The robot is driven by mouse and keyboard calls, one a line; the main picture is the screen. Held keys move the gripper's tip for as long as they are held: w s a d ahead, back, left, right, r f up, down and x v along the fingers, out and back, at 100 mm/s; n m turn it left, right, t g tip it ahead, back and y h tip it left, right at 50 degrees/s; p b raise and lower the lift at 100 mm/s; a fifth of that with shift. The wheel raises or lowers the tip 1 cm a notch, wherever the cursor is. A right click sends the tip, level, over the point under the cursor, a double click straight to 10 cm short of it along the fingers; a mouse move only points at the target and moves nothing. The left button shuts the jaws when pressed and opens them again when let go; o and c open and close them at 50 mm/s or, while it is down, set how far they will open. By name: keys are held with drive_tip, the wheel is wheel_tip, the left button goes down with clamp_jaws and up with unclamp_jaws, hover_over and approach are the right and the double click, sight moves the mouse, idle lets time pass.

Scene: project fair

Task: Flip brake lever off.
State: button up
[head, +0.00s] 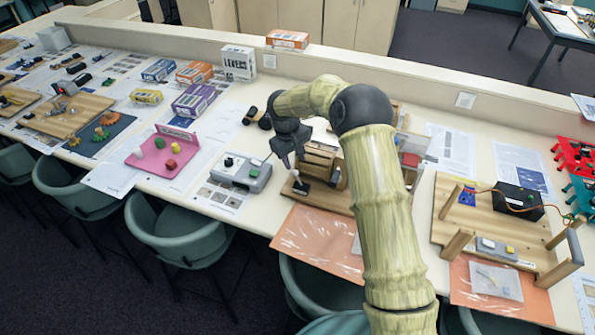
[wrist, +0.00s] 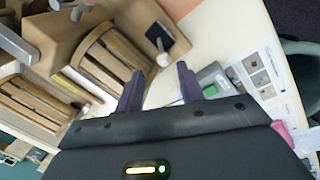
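The likely brake lever (wrist: 162,52) is a short pale stick with a rounded end, standing on a small black plate (wrist: 167,36) set in a wooden base. In the head view the lever (head: 296,176) shows on its dark plate near the base's left end. My gripper (wrist: 160,88) is open, with its two dark fingers apart and nothing between them. In the wrist view the lever is just beyond the fingertips, apart from them. In the head view my gripper (head: 291,160) hangs just above the lever. My arm hides part of the wooden device.
Slatted wooden parts (wrist: 108,58) rise beside the lever. A grey control box (head: 240,171) stands to the left on the table. An orange sheet (head: 318,240) lies in front. A wooden board with a black box (head: 517,201) is to the right.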

sight(297, 172)
drive_tip(key=f, duration=0.2)
drive_tip(key=f+p, duration=0.1)
drive_tip(key=f, duration=0.2)
drive_tip(key=d+f+p, duration=0.1)
drive_tip(key=f, duration=0.2)
drive_tip(key=shift+w+d, duration=0.1)
drive_tip(key=shift+w, duration=0.3)
clamp_jaws()
